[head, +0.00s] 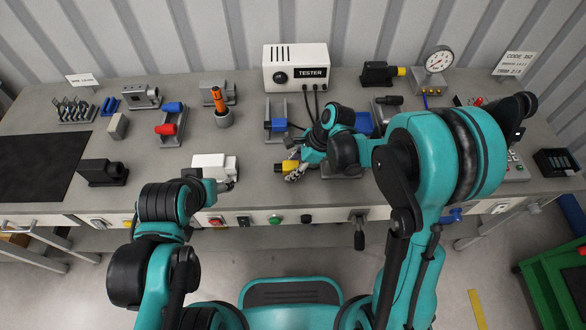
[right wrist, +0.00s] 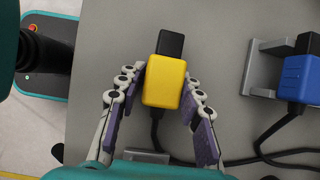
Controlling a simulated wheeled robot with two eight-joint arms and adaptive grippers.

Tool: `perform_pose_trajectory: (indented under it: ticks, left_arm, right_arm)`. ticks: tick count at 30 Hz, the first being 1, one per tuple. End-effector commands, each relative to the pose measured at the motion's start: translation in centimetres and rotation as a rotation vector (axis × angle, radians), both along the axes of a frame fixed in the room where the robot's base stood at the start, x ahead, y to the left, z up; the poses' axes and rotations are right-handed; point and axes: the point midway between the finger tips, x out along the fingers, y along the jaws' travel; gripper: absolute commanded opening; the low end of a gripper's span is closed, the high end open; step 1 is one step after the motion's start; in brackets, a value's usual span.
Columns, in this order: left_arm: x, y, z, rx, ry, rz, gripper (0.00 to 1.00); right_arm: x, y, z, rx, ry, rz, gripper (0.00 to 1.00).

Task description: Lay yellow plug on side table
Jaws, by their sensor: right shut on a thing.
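The yellow plug (head: 289,166) is near the front edge of the workbench (head: 250,190), its black end pointing left. In the right wrist view the yellow plug (right wrist: 165,83) sits between the fingers of my right gripper (right wrist: 163,95), with a dark cable trailing from it. My right gripper (head: 298,168) is shut on the yellow plug, at or just above the bench. My left gripper (head: 224,186) is by the front edge beside a white block; its opening is too small to tell. A green cart (head: 545,285) stands at the lower right; I cannot tell whether it is the side table.
A blue plug (head: 275,125) sits in a grey holder, also seen in the right wrist view (right wrist: 301,78). The tester box (head: 296,68) stands behind with cables hanging down. A gauge (head: 434,65) is at the back right. Bare floor (head: 470,275) lies before the bench.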

Motion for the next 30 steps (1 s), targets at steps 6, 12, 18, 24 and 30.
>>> perform_pose_trajectory:
  ticks: [6, 12, 18, 24, 30]
  left_arm:
    - [0.0, 0.0, -1.0, 0.0, 0.0, 0.0, 0.61]
    - [0.0, 0.0, -0.8, 0.0, 0.0, 0.0, 0.61]
    - [0.0, 0.0, -0.7, 0.0, 0.0, 0.0, 0.61]
    - [0.0, 0.0, -0.6, 0.0, 0.0, 0.0, 0.61]
    - [0.0, 0.0, -0.6, 0.0, 0.0, 0.0, 0.61]
  right_arm:
    - [-0.8, -0.2, -1.9, -0.025, 0.013, 0.017, 0.6]
    - [-0.7, -0.3, -1.6, -0.024, 0.01, 0.013, 0.8]
    - [-0.6, -0.3, -1.4, -0.021, 0.009, 0.011, 0.8]
    - [-0.6, -0.8, -0.2, -0.02, 0.009, 0.009, 0.8]
    - [-0.8, -2.3, 2.7, -0.02, 0.008, 0.009, 0.8]
